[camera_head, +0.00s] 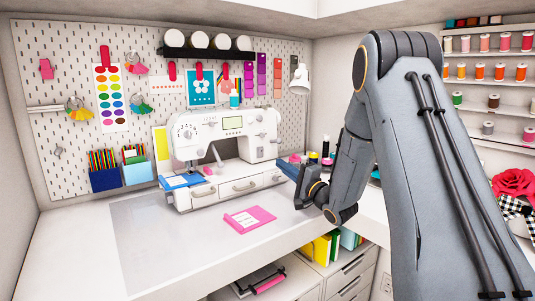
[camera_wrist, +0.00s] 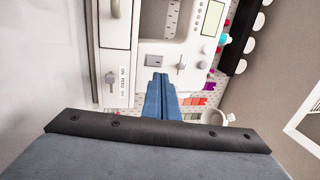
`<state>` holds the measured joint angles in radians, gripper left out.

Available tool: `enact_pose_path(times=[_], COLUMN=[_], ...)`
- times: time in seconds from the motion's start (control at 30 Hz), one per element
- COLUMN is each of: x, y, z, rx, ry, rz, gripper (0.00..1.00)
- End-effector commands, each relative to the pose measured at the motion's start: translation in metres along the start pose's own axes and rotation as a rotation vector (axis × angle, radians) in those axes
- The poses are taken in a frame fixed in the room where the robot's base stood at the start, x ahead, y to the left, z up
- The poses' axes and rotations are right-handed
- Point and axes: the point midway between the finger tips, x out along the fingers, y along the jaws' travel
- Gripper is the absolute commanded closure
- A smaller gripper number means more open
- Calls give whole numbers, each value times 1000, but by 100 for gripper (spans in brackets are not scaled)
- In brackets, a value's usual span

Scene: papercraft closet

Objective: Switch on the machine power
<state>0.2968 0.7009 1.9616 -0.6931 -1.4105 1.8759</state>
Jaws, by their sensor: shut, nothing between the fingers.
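The machine is a white sewing machine (camera_head: 222,138) on the desk, with dials and a small display. In the wrist view its white side (camera_wrist: 155,25) appears turned sideways, with the display (camera_wrist: 212,18) at upper right and a grey lever-like knob (camera_wrist: 181,67). A small grey knob (camera_wrist: 110,78) sits on the base front beside a label (camera_wrist: 123,80) whose text is hard to read. My gripper (camera_head: 284,168) is shut and empty, at the machine's right end. Its blue fingers (camera_wrist: 160,82) also show in the wrist view, pointing toward the machine. I cannot tell whether they touch it.
A pink card (camera_head: 250,219) lies on the desk (camera_head: 160,250) in front of the machine. Small jars (camera_head: 312,158) stand behind my gripper. A pegboard (camera_head: 60,150) with hung papers and holders stands behind. The desk's front left is clear.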

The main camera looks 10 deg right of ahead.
Motion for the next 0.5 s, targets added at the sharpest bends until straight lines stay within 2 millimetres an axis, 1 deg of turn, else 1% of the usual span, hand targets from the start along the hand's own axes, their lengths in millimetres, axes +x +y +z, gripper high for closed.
enact_pose_path(times=[0.03,0.1,0.3,0.4,0.5], x=[11,25,62,77,87], y=[-2,-1,-1,-1,-1], z=[1,1,1,1,1], rx=[0,1,0,0,1], ry=[-2,-2,-1,-1,-1], rz=[-1,-1,-1,0,0], gripper=[100,100,100,100,100])
